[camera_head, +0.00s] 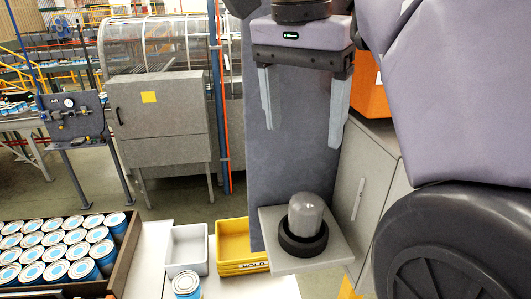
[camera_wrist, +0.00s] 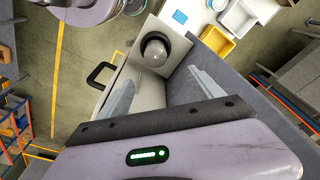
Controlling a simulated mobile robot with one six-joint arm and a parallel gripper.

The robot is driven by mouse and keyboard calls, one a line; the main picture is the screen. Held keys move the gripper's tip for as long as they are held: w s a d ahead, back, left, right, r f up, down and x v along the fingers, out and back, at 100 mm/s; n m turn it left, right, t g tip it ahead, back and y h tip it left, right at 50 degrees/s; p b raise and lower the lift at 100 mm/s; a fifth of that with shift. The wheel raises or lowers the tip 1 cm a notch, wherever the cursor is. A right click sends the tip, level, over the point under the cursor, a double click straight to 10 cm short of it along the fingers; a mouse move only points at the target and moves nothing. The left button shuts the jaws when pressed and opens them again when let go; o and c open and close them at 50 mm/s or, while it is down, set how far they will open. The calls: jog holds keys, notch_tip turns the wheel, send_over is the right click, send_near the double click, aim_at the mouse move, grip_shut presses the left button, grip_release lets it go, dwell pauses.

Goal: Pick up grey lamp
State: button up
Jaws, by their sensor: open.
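The grey lamp (camera_head: 305,217) has a domed grey top and a black ring base. It stands upright on a small light grey shelf (camera_head: 282,264) in the head view. In the wrist view the lamp (camera_wrist: 156,50) shows from above, beyond the fingertips and on the shelf near its edge. My gripper (camera_head: 302,134) points down with its two fingers apart and nothing between them. It is well above the lamp in the head view, with a clear gap. In the wrist view my gripper (camera_wrist: 157,85) also shows open.
A grey upright panel (camera_head: 270,150) stands behind the shelf. Yellow bins (camera_head: 240,242) and a white bin (camera_head: 187,250) sit left of it on a pale table. A tray of cans (camera_head: 135,232) is at far left. A grey cabinet (camera_head: 345,190) stands at right.

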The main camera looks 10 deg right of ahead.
jog(key=b, duration=0.3)
send_over(306, 199)
jog(key=s+a, duration=0.1)
jog(key=s, duration=0.1)
jog(key=f, duration=0.6)
jog(key=shift+w+a+f, duration=0.15)
jog(key=shift+w+f, duration=0.1)
jog(key=shift+f, duration=0.15)
jog(key=f, duration=0.1)
jog(key=w+f+b, duration=0.1)
jog(key=f, duration=0.1)
jog(key=f+b, duration=0.1)
jog(key=f, duration=0.1)
jog(key=shift+w+d, duration=0.35)
jog(key=f, duration=0.1)
jog(key=f+b, duration=0.1)
jog(key=f, duration=0.1)
jog(key=d+f+b, duration=0.1)
jog(key=f, duration=0.1)
jog(key=shift+s, duration=0.2)
jog(key=shift+w+f, duration=0.15)
jog(key=shift+w+a, duration=0.1)
jog(key=shift+c, duration=0.3)
jog(key=c, duration=1.5)
jog(key=shift+r, duration=0.2)
